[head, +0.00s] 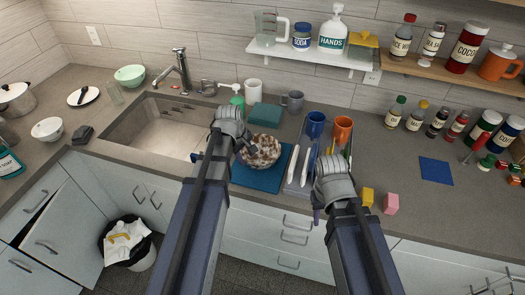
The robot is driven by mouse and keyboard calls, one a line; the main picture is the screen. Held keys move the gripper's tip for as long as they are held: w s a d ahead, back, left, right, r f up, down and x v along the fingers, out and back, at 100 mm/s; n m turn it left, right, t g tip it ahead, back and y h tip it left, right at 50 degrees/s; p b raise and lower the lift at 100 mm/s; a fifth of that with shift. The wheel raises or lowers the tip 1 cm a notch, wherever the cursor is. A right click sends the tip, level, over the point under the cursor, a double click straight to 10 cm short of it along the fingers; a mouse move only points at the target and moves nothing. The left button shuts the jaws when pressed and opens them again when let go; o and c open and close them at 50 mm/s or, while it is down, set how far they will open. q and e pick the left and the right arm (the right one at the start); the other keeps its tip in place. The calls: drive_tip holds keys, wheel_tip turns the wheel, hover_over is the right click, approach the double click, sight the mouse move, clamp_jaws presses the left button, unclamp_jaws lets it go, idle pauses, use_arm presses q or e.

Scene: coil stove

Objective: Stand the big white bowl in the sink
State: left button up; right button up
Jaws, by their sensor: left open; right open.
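A large round bowl (264,151), white with brown patches, sits on the dark blue mat (247,183) in the middle of the counter. A smaller-looking white bowl (47,129) stands on the counter left of the sink. The sink (158,130) is a rectangular basin under the tap, and its visible floor looks empty. My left gripper (243,150) is open at the left side of the patchy bowl and hides part of its rim; I cannot tell whether they touch. My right gripper (319,196) is open and empty at the front of the dish rack.
A green bowl (130,75) stands behind the sink. A yellow block (367,197) and a pink block (391,204) lie at the front edge. Bottles line the right.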

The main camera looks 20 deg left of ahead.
sight(248, 163)
use_arm(q)
drive_tip(key=shift+n, duration=0.7)
drive_tip(key=b+x, duration=0.5)
drive_tip(key=w+a+b+x, duration=0.1)
drive_tip(key=b+x, duration=0.1)
drive_tip(key=shift+w+f+b, duration=0.15)
drive_tip(key=shift+b, duration=0.15)
clamp_jaws()
idle(1.1)
